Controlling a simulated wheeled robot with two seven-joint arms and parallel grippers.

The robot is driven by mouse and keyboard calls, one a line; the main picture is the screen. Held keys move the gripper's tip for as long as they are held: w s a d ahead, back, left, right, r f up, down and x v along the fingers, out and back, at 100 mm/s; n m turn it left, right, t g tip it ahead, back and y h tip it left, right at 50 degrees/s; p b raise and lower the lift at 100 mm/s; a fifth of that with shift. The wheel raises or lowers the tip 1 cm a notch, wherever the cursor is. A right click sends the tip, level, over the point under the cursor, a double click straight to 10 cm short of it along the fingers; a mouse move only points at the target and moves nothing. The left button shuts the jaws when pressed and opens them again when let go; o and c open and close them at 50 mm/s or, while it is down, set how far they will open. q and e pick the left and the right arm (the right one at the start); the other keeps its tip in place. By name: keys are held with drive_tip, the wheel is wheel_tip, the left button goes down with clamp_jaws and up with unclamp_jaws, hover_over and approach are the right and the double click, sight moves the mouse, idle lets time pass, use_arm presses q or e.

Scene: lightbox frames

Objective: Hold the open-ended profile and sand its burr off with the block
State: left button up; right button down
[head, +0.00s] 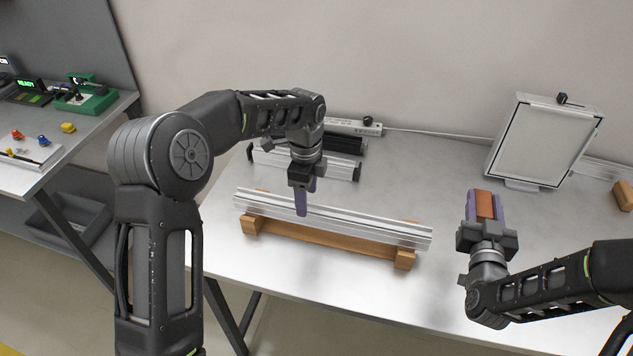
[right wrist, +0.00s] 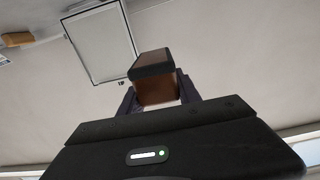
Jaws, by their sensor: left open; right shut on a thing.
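A long silver aluminium profile (head: 365,228) lies across two wooden supports (head: 404,259) on the grey table. My left gripper (head: 306,198) is open, pointing down at the profile left of its middle. One purple finger overlaps the profile's near side in the head view; whether it touches cannot be told. My right gripper (head: 485,196) is shut on the sanding block (head: 484,205), right of the profile and apart from it. The right wrist view shows the block (right wrist: 155,88), brown with a dark top, between the purple fingers. No burr can be made out.
A framed white panel (head: 543,142) stands tilted at the back right. A shorter silver profile with black ends (head: 315,168) and a black bar (head: 345,144) lie behind the left arm. A wooden block (head: 622,194) sits far right. The table front is clear.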

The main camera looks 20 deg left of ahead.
use_arm(q)
wheel_tip(320, 180, down, 6)
drive_tip(key=shift+f, duration=0.1)
idle(0.4)
clamp_jaws()
idle(0.5)
drive_tip(key=shift+c, duration=1.4)
unclamp_jaws()
clamp_jaws()
